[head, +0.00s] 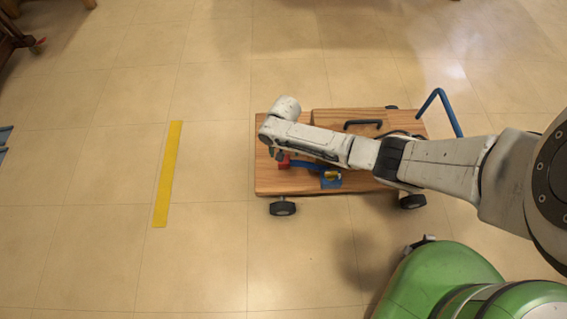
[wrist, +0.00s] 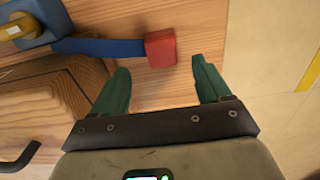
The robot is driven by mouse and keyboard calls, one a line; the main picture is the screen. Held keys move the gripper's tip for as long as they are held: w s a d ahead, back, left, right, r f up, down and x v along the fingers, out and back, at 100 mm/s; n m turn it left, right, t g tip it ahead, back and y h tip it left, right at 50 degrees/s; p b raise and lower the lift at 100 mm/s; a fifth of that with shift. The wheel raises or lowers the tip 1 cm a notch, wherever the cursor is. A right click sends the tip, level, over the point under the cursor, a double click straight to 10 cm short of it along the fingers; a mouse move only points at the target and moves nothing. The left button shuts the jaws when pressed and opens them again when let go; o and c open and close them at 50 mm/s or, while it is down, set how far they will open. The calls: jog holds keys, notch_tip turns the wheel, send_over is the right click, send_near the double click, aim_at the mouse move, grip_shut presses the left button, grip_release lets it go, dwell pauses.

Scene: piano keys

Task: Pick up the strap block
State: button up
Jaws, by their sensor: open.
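A red block (wrist: 160,48) sits on the wooden deck at the end of a blue strap (wrist: 100,47). The strap runs left to a blue block (wrist: 35,28) with a yellow part (wrist: 17,27) on it. In the head view the red block (head: 284,162) shows partly below my arm, near the deck's left end, and the blue block (head: 330,181) lies to its right. My gripper (wrist: 160,68) is open, with its two green fingers apart. The red block is ahead of the gap between the fingertips. I cannot tell whether a fingertip touches it.
The deck belongs to a wheeled wooden cart (head: 265,184) with a blue push handle (head: 437,100) at right. A raised wooden box with a black handle (head: 363,123) stands on it, close to my left finger in the wrist view. A yellow floor strip (head: 168,175) lies left on open floor.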

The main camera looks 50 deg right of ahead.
aim_at(284, 162)
notch_tip(284, 162, down, 8)
jog(key=b, duration=0.5)
jog(key=shift+w+b, duration=0.15)
jog(key=shift+b, duration=0.25)
jog(key=shift+c, duration=0.2)
